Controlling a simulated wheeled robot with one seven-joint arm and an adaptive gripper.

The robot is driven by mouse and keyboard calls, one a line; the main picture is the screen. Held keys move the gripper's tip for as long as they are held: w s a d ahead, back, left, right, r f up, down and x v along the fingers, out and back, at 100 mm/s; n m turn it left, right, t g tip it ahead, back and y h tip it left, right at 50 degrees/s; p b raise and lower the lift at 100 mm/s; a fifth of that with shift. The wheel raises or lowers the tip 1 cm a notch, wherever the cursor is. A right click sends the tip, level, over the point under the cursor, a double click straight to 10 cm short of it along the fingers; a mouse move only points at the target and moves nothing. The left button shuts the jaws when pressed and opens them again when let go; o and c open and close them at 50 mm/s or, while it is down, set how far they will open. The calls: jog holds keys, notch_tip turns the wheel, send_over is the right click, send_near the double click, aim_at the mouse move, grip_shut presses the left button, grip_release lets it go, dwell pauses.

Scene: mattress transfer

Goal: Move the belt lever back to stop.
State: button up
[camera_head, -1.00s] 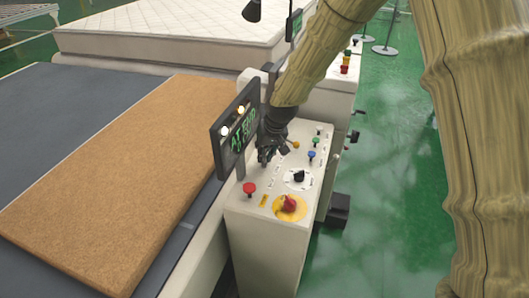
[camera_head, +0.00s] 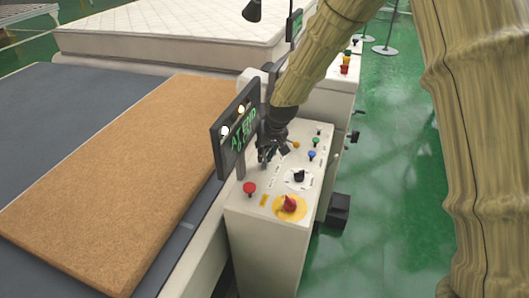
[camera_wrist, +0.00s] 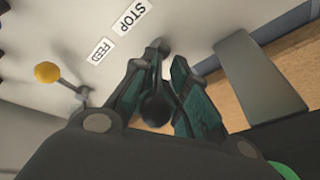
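The control box (camera_head: 268,262) carries a panel of levers and knobs beside the belt. My gripper (camera_head: 268,153) is low over its far left part, next to the display screen. In the wrist view, my gripper's dark green fingers (camera_wrist: 157,82) stand on both sides of a lever with a dark ball knob (camera_wrist: 155,109). I cannot tell if they press on it. White labels reading STOP (camera_wrist: 129,17) and FEED (camera_wrist: 100,51) lie beside the lever's foot. In the head view, my gripper hides the lever.
A lever with a yellow ball (camera_wrist: 47,72) stands close to my gripper. The display screen (camera_head: 237,130) rises at its left. A brown slab (camera_head: 105,185) lies on the dark belt (camera_head: 50,100).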

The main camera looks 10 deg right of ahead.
jog(key=shift+o, duration=1.1)
jog(key=shift+s+r, duration=0.1)
jog(key=shift+s, duration=0.1)
jog(key=shift+w, duration=0.1)
jog(key=shift+d+r, duration=0.15)
jog(key=shift+r, duration=0.45)
jog(key=v, duration=1)
jog(key=shift+s+r, duration=0.3)
jog(key=shift+s, duration=0.1)
